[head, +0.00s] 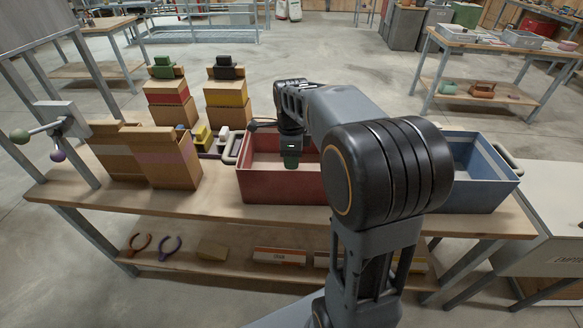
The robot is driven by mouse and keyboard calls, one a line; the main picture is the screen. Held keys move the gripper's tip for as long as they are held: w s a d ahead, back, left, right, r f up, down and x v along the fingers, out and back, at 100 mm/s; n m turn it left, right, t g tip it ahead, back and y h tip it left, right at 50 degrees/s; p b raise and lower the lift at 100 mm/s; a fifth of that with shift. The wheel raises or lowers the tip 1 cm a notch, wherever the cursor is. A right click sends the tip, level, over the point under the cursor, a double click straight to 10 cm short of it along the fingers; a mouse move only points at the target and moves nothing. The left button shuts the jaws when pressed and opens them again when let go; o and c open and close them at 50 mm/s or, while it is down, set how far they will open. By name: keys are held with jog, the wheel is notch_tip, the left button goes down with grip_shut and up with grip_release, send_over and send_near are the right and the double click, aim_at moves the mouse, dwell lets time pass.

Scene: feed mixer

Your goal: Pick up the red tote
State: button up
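The red tote (268,184) stands upright on the wooden workbench, near its middle. My arm hides its right part. My gripper (290,156) points down over the tote's opening, near its back wall. A small dark green thing (291,163) shows right at the fingertips; I cannot tell whether the gripper holds it or it is inside the tote. The fingers are too small and dark to tell open from shut.
A blue tote (490,186) stands right of my arm. Open cardboard boxes (172,166) stand at the left, with stacked boxes (172,103) and (228,101) behind. Pliers (171,248) and small boxes lie on the lower shelf (225,268). A lever with knobs (55,134) stands at the left end.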

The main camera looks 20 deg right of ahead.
notch_tip(320, 180, down, 8)
dwell(0.6)
jog(key=shift+a, duration=0.1)
jog(key=shift+c, duration=0.2)
grip_shut()
jog(key=shift+w+r, duration=0.1)
jog(key=shift+r, duration=0.05)
dwell(0.9)
